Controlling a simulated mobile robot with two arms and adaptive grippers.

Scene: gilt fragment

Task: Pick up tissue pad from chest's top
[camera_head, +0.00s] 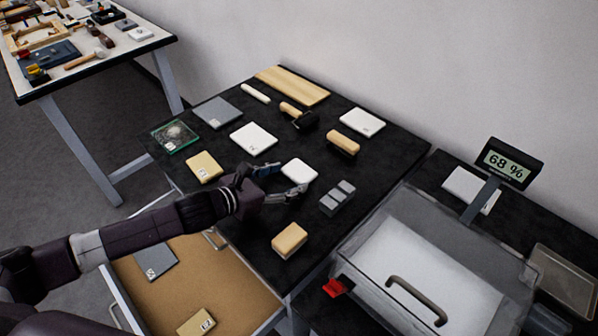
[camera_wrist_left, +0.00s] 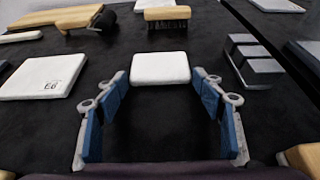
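A small white rounded pad (camera_head: 298,169), which looks like the tissue pad, lies flat on the black chest top (camera_head: 240,228). My left gripper (camera_head: 287,180) is low over the chest top, open and empty, with its fingers pointing at the pad. In the left wrist view the pad (camera_wrist_left: 160,67) lies just ahead of the opening between the blue-lined fingers (camera_wrist_left: 160,100). It appears roughly centred there, and I cannot tell whether a fingertip touches it. My right gripper is not in view.
A grey ribbed block (camera_head: 337,198) lies right of the pad, and a white marked tile (camera_head: 253,139) left of it. A wood-backed brush (camera_head: 343,144) is behind. A tan block (camera_head: 289,240) lies nearer. An open drawer (camera_head: 230,282) juts out below. A clear case (camera_head: 430,240) stands at right.

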